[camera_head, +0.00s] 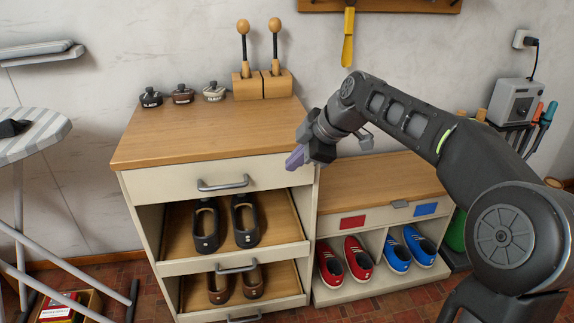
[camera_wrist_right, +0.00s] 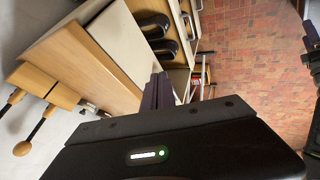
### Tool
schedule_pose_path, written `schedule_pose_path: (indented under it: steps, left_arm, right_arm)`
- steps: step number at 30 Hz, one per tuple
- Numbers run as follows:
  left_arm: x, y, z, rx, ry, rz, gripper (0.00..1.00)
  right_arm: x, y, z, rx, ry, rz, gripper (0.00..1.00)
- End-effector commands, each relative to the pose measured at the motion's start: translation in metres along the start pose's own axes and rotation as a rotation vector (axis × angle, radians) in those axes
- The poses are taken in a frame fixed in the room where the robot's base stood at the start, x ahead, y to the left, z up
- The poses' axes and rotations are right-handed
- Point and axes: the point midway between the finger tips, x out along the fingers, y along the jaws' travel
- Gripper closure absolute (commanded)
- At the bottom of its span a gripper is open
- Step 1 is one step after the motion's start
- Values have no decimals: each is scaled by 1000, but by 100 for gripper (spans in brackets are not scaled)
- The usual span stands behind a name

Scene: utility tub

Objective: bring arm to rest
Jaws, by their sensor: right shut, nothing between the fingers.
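My right arm reaches in from the right in the head view. Its gripper (camera_head: 294,160) is shut and empty, with purple-grey fingers in front of the right front corner of the taller cabinet (camera_head: 215,147). In the right wrist view the fingers (camera_wrist_right: 158,92) are together, with nothing between them. The cabinet's top drawer is shut. Two drawers below stand open, the upper with black shoes (camera_head: 243,222) and the lower with brown shoes (camera_head: 250,281). My left gripper is not in view.
A lower bench (camera_head: 375,185) on the right holds red shoes (camera_head: 358,258) and blue shoes (camera_head: 419,246). Small polish pots (camera_head: 182,94) and a wooden brush stand (camera_head: 262,84) are on the cabinet top. An ironing board (camera_head: 35,135) stands at left, a box (camera_head: 66,306) on the floor.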

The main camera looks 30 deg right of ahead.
Motion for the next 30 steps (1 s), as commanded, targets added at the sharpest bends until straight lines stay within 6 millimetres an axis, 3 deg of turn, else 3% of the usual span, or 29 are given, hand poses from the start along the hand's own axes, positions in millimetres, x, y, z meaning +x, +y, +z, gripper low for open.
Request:
schedule_pose_path:
  steps: [19, 24, 27, 29, 30]
  left_arm:
    - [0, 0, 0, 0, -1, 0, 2]
    - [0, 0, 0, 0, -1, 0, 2]
    - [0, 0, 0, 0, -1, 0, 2]
    - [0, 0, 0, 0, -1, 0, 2]
    - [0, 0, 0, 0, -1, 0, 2]
  right_arm:
    - [-2, 0, 0, 23, 0, 0, 100]
    - [-1, 21, 0, 200, 12, 92, 100]
    - [21, 30, 3, 411, 36, 175, 100]
    - [59, 20, 8, 574, 50, 195, 100]
    - [89, 8, 12, 682, 56, 196, 100]
